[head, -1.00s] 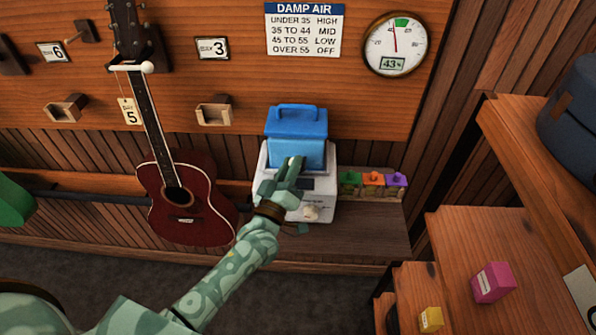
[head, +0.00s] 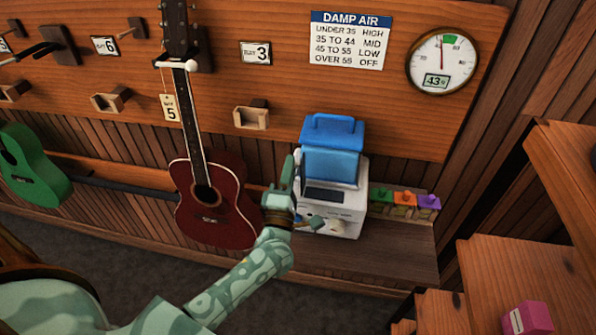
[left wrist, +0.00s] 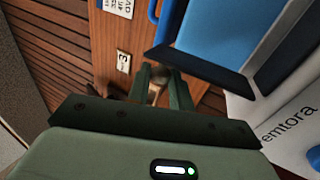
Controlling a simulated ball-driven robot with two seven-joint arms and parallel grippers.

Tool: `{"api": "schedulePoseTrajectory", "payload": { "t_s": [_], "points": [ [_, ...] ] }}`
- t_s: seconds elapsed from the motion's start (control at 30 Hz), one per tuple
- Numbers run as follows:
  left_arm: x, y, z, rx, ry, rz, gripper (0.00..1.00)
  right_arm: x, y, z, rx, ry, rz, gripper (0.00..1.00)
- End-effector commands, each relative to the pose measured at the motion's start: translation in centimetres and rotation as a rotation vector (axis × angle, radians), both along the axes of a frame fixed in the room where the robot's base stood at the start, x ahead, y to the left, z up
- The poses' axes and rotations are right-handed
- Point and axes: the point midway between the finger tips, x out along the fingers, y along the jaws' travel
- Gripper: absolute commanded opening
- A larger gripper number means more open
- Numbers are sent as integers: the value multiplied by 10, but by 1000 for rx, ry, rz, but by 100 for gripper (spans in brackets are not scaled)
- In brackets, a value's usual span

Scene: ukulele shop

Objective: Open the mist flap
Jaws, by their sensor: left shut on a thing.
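The humidifier is a white box (head: 345,205) with a blue tank (head: 331,135) on top, standing on the low shelf. In the left wrist view, a dark flap (left wrist: 205,70) juts out at an angle from the humidifier, beside the blue tank and a dark panel. My left gripper (head: 291,168) is at the humidifier's left side, and it also shows in the left wrist view (left wrist: 158,85). My right gripper is out of view.
Small green, orange and purple items (head: 404,201) stand right of the humidifier. A red guitar (head: 212,205) hangs close to the left of my gripper. Wooden steps (head: 500,270) stand at right. A wall gauge (head: 443,62) reads 43.

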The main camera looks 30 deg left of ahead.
Motion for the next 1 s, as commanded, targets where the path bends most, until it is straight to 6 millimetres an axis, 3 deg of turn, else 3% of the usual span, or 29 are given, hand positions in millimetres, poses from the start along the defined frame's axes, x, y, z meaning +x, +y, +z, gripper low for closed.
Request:
{"api": "schedulePoseTrajectory", "payload": {
  "t_s": [0.3, 0.83, 0.87, 0.9, 0.93, 1.0],
  "points": [
    [-3, 9, -5, -116, -32, 0, 0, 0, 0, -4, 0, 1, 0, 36],
    [-3, 11, -5, -140, -39, 0, 0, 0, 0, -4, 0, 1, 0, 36],
    [-3, 11, -5, -140, -39, 0, 24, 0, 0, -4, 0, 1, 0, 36],
    [-3, 11, -5, -139, -39, 1, 35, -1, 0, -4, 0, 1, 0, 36],
    [-3, 11, -5, -139, -39, 1, 42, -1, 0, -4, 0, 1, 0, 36],
    [-3, 11, -5, -139, -39, 0, 42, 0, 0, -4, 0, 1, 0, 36]
  ]
}}
